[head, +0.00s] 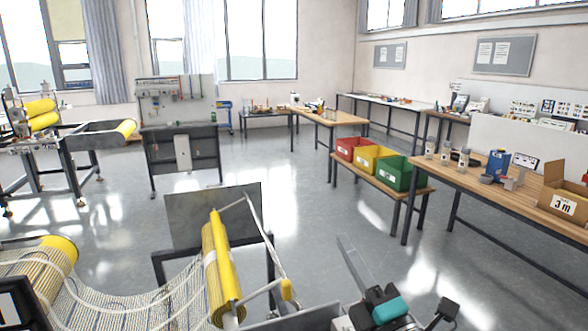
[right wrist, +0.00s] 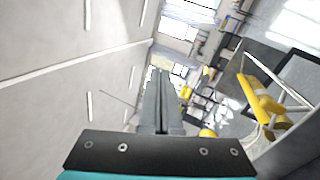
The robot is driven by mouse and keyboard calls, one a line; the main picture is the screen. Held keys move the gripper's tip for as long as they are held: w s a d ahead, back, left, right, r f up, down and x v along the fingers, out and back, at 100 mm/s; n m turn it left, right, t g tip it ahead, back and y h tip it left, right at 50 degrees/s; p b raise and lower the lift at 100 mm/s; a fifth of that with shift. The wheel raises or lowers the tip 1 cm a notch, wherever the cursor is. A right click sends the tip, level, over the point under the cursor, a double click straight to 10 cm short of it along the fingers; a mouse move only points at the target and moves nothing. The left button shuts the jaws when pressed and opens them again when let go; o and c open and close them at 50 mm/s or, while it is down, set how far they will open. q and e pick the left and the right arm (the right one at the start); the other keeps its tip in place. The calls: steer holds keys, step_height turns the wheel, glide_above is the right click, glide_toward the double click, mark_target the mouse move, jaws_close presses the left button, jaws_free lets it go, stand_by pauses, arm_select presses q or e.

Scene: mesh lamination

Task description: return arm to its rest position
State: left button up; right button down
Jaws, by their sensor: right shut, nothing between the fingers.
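My right gripper (head: 346,250) is at the bottom centre of the head view, with grey fingers and a teal and black body. Its fingers are shut and empty, held up in the air. In the right wrist view the two fingers (right wrist: 161,100) lie side by side, pointing away toward the room. They touch no object. The machine's yellow roller (head: 225,262) stands to the left of the gripper, apart from it. My left gripper is not in view.
Pale mesh (head: 130,308) sags between the roller and a yellow drum (head: 60,252). A metal panel (head: 212,215) stands behind the roller. A wooden table (head: 470,185) and a bench with red (head: 352,149), yellow (head: 372,159) and green (head: 396,173) bins are right. The floor between is clear.

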steer(key=s+d+f+m+g+h, duration=0.4)
steer(key=d+f+m+h, duration=0.1)
steer(key=f+m, duration=0.35)
steer(key=s+d+f+m+g+h, duration=0.35)
steer(key=d+f+m+h, duration=0.25)
steer(key=f+m, duration=0.25)
steer(key=s+a+f+m+g+y, duration=0.25)
steer(key=s+f+g, duration=0.3)
steer(key=s, duration=0.35)
steer(key=s+a+f+m+g+y, duration=0.1)
steer(key=s+f+m+g, duration=0.25)
steer(key=s+f, duration=0.4)
steer(key=s+f+n+g+b, duration=0.1)
steer(key=s+f+b, duration=0.1)
steer(key=f, duration=1)
steer(key=s+f+g+b, duration=0.1)
steer(key=f+b, duration=0.2)
steer(key=f, duration=1)
steer(key=s+d+f+g+b, duration=0.1)
steer(key=s+d+f+b, duration=0.1)
steer(key=s+f, duration=1.3)
step_height(320, 180, down, 2)
steer(key=shift+s+d+f+b, duration=0.25)
steer(key=shift+d+b, duration=0.15)
steer(key=shift+b, duration=0.5)
